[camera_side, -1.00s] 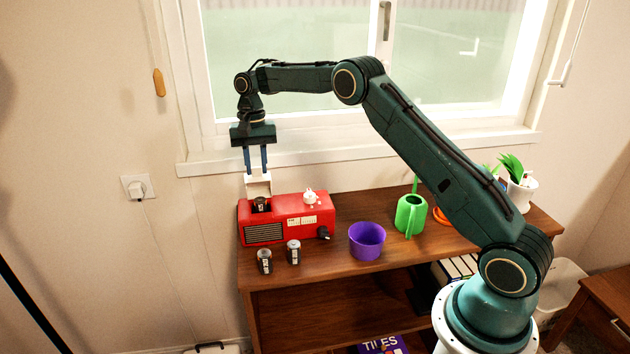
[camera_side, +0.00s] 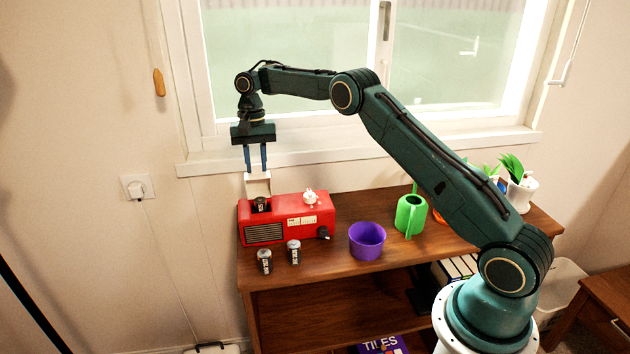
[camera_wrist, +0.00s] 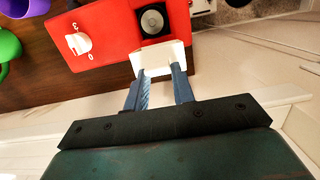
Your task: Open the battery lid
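The red radio-like box (camera_side: 290,209) stands on the left end of the wooden shelf unit; it also shows in the wrist view (camera_wrist: 108,32). A white panel, seemingly the battery lid (camera_side: 258,186), stands raised at the back of an opening in the box's top. In the wrist view the lid (camera_wrist: 166,57) lies across my fingertips, at the edge of the dark opening. A battery (camera_wrist: 152,21) sits in that opening. My gripper (camera_wrist: 160,72) points down at the lid, its two blue fingers apart, tips at or touching the lid's upper edge. Exact contact is hard to tell.
Two loose batteries (camera_side: 279,255) stand in front of the box. A white knob (camera_side: 310,197) is on its top and a black knob (camera_side: 324,232) on its front. A purple bowl (camera_side: 367,241) and green watering can (camera_side: 410,214) are to the right. The window wall is close behind.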

